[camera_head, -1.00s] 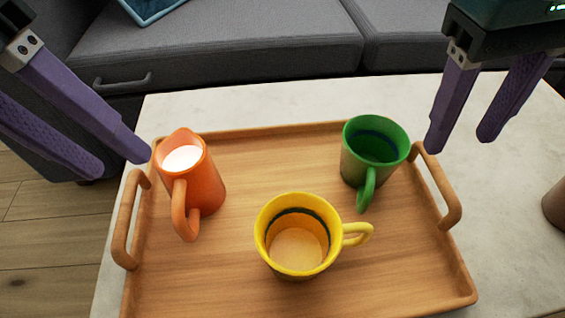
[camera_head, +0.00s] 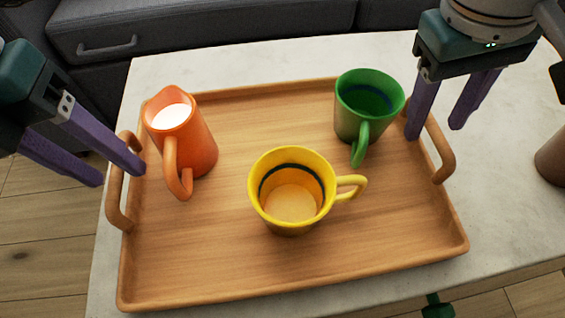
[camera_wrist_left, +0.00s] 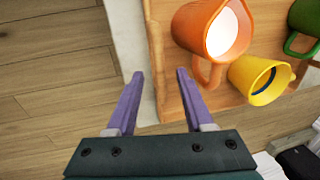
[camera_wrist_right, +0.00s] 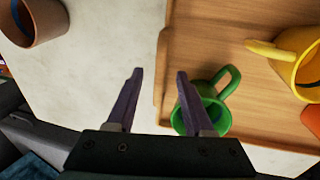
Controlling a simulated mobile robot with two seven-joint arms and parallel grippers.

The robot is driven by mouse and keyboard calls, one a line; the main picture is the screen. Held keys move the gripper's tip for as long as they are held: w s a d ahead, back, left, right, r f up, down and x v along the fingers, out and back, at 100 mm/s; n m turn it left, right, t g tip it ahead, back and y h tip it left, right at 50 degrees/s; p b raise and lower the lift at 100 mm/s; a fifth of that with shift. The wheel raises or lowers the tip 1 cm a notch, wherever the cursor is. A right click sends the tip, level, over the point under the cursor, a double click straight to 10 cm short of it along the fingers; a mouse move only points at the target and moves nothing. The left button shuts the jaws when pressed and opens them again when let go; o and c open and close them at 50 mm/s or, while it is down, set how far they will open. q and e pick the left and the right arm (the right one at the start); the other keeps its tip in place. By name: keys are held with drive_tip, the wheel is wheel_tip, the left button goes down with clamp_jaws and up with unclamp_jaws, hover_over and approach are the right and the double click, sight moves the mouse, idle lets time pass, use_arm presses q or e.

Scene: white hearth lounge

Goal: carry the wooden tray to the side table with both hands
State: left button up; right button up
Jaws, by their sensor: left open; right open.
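The wooden tray (camera_head: 190,280) lies on a pale stone-topped table. It bears an orange pitcher (camera_head: 197,148) with white contents, a yellow mug (camera_head: 292,222) and a green mug (camera_head: 360,122), all upright. My left gripper (camera_head: 118,174) is open at the tray's left handle (camera_head: 114,200); whether the handle lies between its fingers is unclear. My right gripper (camera_head: 435,130) is open above the right handle (camera_head: 443,160), beside the green mug. In the right wrist view a finger overlaps the green mug (camera_wrist_right: 222,118); contact cannot be told. No side table is identifiable.
A brown cup (camera_head: 552,160) stands on the stone top (camera_head: 500,190) right of the tray; it also shows in the right wrist view (camera_wrist_right: 40,28). A grey sofa (camera_head: 220,35) is behind the table. Wooden floor (camera_head: 45,240) is open at the left.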

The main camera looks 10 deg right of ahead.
use_arm(q)
drive_tip(key=shift+d+f, duration=0.15)
drive_tip(key=shift+f, duration=0.5)
drive_tip(key=shift+d+f, duration=0.15)
drive_tip(key=shift+f, duration=0.45)
use_arm(e)
drive_tip(key=shift+d+f, duration=0.25)
drive_tip(key=shift+f, duration=1)
use_arm(q)
drive_tip(key=shift+c, duration=0.2)
use_arm(e)
drive_tip(key=shift+c, duration=0.2)
use_arm(q)
clamp_jaws()
use_arm(e)
clamp_jaws()
use_arm(q)
drive_tip(key=shift+r, duration=0.1)
use_arm(e)
drive_tip(key=shift+r, duration=0.1)
